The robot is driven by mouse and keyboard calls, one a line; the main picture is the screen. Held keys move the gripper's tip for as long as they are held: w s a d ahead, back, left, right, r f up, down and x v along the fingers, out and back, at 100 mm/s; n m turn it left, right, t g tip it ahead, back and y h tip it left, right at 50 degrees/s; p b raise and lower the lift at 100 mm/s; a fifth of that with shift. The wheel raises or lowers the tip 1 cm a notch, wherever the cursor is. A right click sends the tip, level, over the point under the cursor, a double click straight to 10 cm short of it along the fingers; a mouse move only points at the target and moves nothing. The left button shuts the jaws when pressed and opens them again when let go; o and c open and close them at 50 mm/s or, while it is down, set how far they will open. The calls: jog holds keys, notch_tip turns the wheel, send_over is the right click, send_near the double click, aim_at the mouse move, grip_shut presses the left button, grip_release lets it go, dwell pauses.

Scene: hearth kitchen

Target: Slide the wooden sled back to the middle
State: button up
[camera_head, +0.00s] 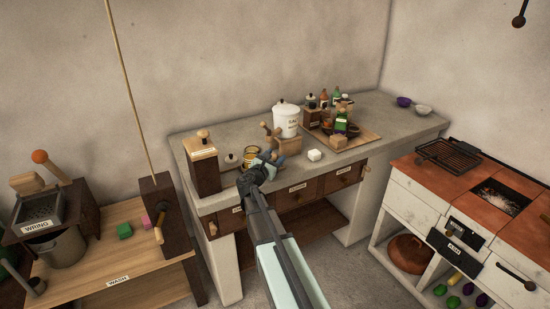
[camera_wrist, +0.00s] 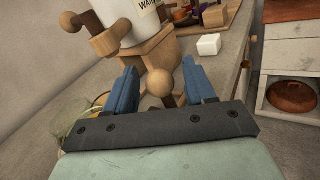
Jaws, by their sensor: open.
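The wooden sled seems to be the pale wooden block under the white lidded urn on the counter, in the head view (camera_head: 289,146) and the wrist view (camera_wrist: 150,52). The white urn (camera_head: 286,122) stands upright on or just behind it. A round wooden knob (camera_wrist: 160,82) on a short stem shows in the wrist view between the two blue fingers, in front of the block. My gripper (camera_wrist: 160,68) is open, with a finger on either side of the knob. In the head view my gripper (camera_head: 274,158) is at the counter's front, left of the block. Contact cannot be told.
A small white block (camera_head: 314,155) lies right of the wooden block. A wooden tray (camera_head: 368,137) with bottles and jars stands farther right. A tall wooden box (camera_head: 203,170) and a yellowish jar (camera_head: 250,155) stand on the left. Drawers (camera_head: 342,179) line the counter's front.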

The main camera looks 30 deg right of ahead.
jog(key=shift+w+d, duration=0.1)
jog(key=shift+d, duration=0.05)
jog(key=shift+c, duration=0.4)
grip_shut()
